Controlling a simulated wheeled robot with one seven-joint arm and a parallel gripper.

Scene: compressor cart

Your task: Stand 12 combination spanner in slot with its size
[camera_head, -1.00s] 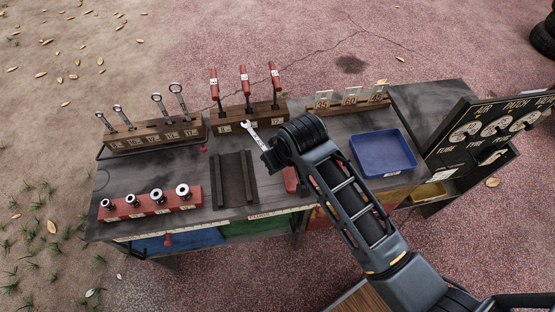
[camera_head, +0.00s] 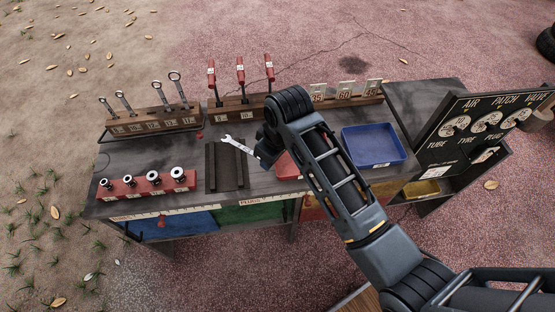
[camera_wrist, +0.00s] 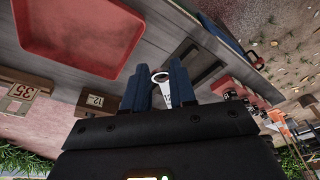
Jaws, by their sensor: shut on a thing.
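My gripper (camera_wrist: 160,88) is shut on a silver combination spanner (camera_head: 238,146). The spanner sticks out to the left with its open end, above the middle of the cart top. Its ring end (camera_wrist: 160,77) shows between the blue fingers in the wrist view. In the head view my arm hides most of the gripper. The wooden spanner rack (camera_head: 150,124) stands at the back left with labelled slots. Several spanners stand upright in it, with a wider gap near its middle. The rack's size labels are too small to read surely. The gripper is to the right of the rack.
A wooden block (camera_head: 233,108) with red-handled tools stands right of the rack. A number-card block (camera_head: 350,96) follows. A red socket rail (camera_head: 148,187) lies front left, dark rails (camera_head: 209,170) centre. A red tray (camera_head: 287,168) and blue tray (camera_head: 373,145) lie right.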

